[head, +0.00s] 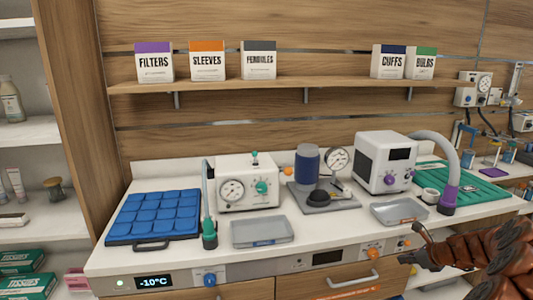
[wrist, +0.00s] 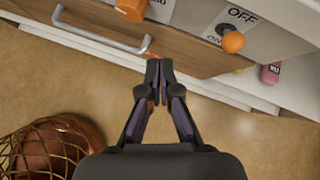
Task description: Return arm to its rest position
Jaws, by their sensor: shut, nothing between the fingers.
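My gripper (wrist: 159,72) shows in the wrist view with its two fingers together, shut and empty. It points at the front of the counter, near a drawer with a metal handle (wrist: 100,30). In the head view, part of my arm shows at the lower right, in front of the counter's right part.
The counter (head: 140,262) holds a blue padded tray (head: 153,215), a white gauge box (head: 247,184), two grey trays (head: 262,232) and a white device with a hose (head: 384,163). An orange knob (wrist: 232,42) sticks out of the front panel. Floor shows between.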

